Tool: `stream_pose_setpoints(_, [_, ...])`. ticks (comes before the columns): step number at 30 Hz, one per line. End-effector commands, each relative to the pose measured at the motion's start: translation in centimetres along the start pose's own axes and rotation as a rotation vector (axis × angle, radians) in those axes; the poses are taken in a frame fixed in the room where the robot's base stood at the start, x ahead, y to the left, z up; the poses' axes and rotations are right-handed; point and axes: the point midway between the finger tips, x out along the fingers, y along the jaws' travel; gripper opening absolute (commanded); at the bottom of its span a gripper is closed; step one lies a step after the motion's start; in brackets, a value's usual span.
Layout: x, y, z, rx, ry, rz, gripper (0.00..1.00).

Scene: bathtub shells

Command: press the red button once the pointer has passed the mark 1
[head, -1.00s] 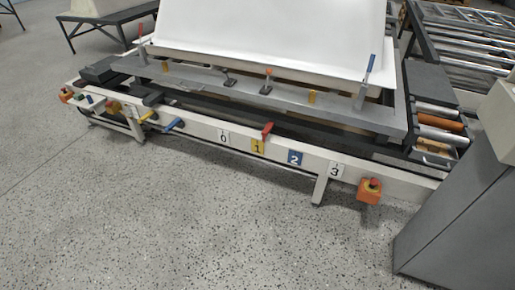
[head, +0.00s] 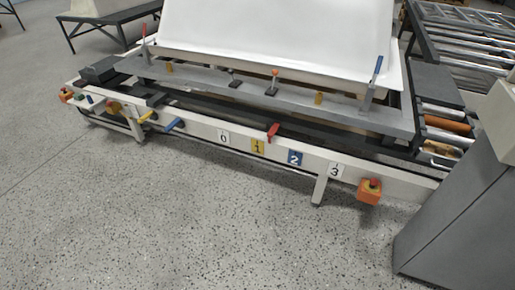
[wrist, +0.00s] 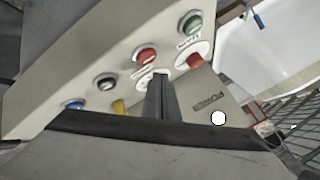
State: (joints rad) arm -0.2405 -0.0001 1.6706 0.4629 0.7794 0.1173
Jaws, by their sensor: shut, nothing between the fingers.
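The red pointer (head: 272,132) rides on the carriage edge in the head view. It stands to the right of the yellow mark 1 (head: 257,146), between it and the blue mark 2 (head: 295,158). In the wrist view, a beige control panel has a red button (wrist: 146,55) in its row and another red button (wrist: 195,61) to the right, on a round white plate. My gripper (wrist: 160,76) is shut and empty, its dark fingers pointing at the panel, just below and between the two red buttons. I cannot tell the gap to the panel.
The panel also has a green button (wrist: 192,24), a black button (wrist: 105,81) and a blue button (wrist: 75,104). A white tub shell (head: 270,35) sits on the carriage. An orange box (head: 369,191) with a red knob hangs on the rail. The floor in front is clear.

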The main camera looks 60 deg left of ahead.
Motion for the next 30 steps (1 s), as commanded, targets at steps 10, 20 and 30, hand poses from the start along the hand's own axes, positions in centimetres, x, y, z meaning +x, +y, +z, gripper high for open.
stream_pose_setpoints(10, [0.9, 0.7, 0.7, 0.001, -0.001, 0.000, 0.00])
stream_pose_setpoints(20, [1.8, 1.3, 1.4, 0.000, -0.002, 0.000, 0.00])
stream_pose_setpoints(30, [1.7, 1.2, 1.2, 0.000, 0.000, 0.000, 0.00])
